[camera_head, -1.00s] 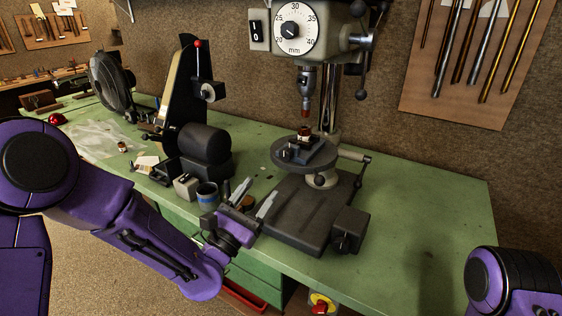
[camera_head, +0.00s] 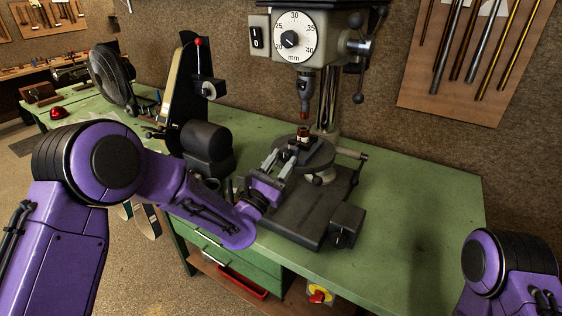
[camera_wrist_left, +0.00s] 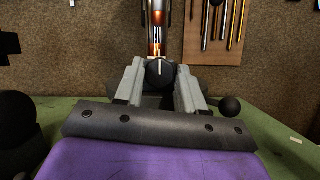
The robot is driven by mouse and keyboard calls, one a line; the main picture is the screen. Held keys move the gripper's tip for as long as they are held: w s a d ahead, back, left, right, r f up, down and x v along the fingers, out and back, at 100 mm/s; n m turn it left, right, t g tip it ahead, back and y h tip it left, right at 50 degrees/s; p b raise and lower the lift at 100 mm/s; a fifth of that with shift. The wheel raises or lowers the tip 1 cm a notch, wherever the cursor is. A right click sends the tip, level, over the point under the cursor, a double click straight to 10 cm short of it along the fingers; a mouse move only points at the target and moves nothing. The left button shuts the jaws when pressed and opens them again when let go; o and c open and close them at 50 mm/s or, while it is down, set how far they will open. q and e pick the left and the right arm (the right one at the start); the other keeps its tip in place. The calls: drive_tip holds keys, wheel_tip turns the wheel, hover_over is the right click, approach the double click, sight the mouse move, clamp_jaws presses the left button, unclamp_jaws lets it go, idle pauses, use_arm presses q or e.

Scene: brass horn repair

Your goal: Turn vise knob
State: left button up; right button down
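The small dark vise (camera_head: 304,146) sits on the drill press's round table and has a copper-coloured piece (camera_head: 303,133) at its top. In the left wrist view, the round dark vise knob (camera_wrist_left: 159,74) with a pale pointer line faces me. My left gripper (camera_head: 279,160) is at the front left of the vise. Its grey fingers are apart, one on each side of the knob in the left wrist view (camera_wrist_left: 160,84). I cannot tell whether they touch it. My right gripper is out of view; only part of that arm shows at lower right.
The drill press head (camera_head: 300,40) and its chuck (camera_head: 305,90) hang above the vise. Its dark base (camera_head: 310,205) lies below my left gripper. A dark machine (camera_head: 205,142) stands to the left. The green bench (camera_head: 420,215) is clear on the right.

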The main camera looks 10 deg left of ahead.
use_arm(q)
drive_tip(key=c, duration=0.5)
drive_tip(key=shift+m, duration=0.3)
